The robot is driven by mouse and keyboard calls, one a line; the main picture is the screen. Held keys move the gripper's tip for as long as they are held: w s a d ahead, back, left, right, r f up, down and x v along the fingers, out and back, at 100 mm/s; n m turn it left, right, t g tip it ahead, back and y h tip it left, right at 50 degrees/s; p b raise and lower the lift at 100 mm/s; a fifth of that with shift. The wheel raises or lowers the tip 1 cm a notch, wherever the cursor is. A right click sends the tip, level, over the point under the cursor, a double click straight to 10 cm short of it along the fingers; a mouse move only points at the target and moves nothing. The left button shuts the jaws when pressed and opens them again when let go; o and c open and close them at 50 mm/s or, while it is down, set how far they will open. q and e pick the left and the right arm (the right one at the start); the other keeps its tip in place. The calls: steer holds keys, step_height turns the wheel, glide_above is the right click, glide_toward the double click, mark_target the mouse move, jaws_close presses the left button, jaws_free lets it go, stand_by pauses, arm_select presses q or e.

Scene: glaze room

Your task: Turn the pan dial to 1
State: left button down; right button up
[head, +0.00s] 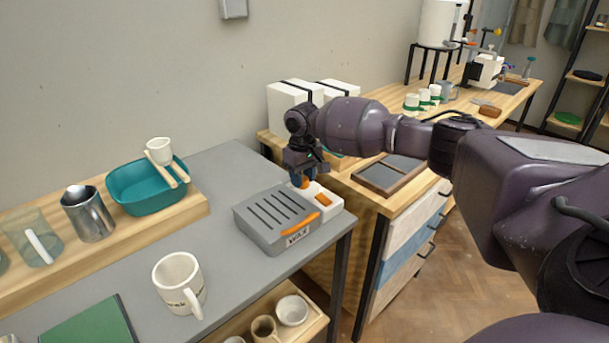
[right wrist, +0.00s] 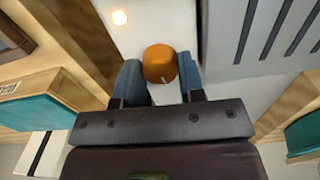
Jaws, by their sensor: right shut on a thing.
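The pan dial is a round orange knob (right wrist: 159,62) on a white panel (right wrist: 160,18), in the upper middle of the right wrist view. A small pale mark shows on its lower edge; no numbers are readable. My right gripper (right wrist: 160,85) is shut on the dial, one blue finger on each side. In the head view my right gripper (head: 303,178) reaches down to the white side part (head: 326,203) of a grey slotted unit (head: 272,217), and mostly hides the dial. My left gripper is not in view.
An orange handle (head: 323,199) is on the unit. A white mug (head: 178,283), a steel jug (head: 87,213) and a teal basin (head: 144,188) stand to the left. A round lamp (right wrist: 120,17) glows on the panel. The grey tabletop (head: 222,235) left of the unit is clear.

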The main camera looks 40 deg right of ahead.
steer(key=n+p, duration=0.1)
steer(key=n, duration=0.1)
steer(key=shift+r+n, duration=0.1)
steer(key=shift+n, duration=0.3)
steer(key=n, duration=0.2)
steer(key=shift+n, duration=0.3)
steer(key=shift+n+p, duration=0.45)
steer(key=shift+n, duration=1.45)
steer(key=o, duration=0.6)
steer(key=shift+o, duration=0.2)
